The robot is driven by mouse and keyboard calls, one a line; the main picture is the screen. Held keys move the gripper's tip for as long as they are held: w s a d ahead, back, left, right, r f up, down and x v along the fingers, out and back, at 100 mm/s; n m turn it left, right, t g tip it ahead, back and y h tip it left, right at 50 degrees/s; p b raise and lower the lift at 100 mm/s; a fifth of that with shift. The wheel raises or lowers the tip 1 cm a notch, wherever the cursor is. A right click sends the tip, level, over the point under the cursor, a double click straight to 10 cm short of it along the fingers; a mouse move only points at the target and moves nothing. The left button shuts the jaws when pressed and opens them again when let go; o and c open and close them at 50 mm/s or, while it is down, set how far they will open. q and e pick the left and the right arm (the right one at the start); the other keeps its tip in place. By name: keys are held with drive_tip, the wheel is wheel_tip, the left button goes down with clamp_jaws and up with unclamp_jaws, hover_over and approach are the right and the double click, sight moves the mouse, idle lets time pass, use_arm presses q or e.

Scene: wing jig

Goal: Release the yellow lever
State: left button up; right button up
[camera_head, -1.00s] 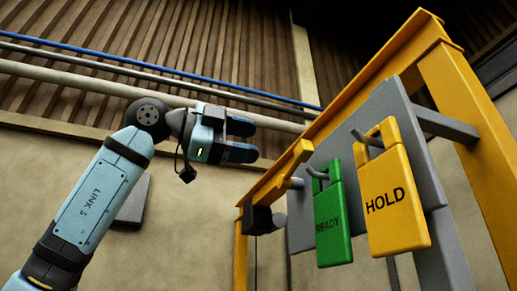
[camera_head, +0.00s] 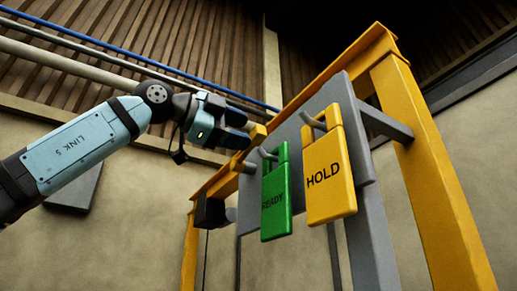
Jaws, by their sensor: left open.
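The yellow lever (camera_head: 257,131) sticks up at the left side of the grey panel (camera_head: 348,92), on the yellow frame. Its lower part runs down behind the green READY tag (camera_head: 275,200). My left gripper (camera_head: 243,128) is at the upper left of the lever, with its dark fingers open and pointing right at the lever's upper end. Part of the lever's end is close to or behind the fingertips; I cannot tell whether they touch it or it lies between them. My right gripper is not in view.
The green READY tag and a yellow HOLD tag (camera_head: 328,178) hang on grey pegs on the panel, right of the lever. The yellow frame (camera_head: 425,170) stands around the panel. Pipes (camera_head: 75,62) run along the wall behind my arm.

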sight(252, 133)
use_arm(q)
drive_tip(key=p+x, duration=0.1)
drive_tip(key=x, duration=0.3)
drive_tip(key=shift+w+d, duration=0.25)
drive_tip(key=shift+d, duration=0.05)
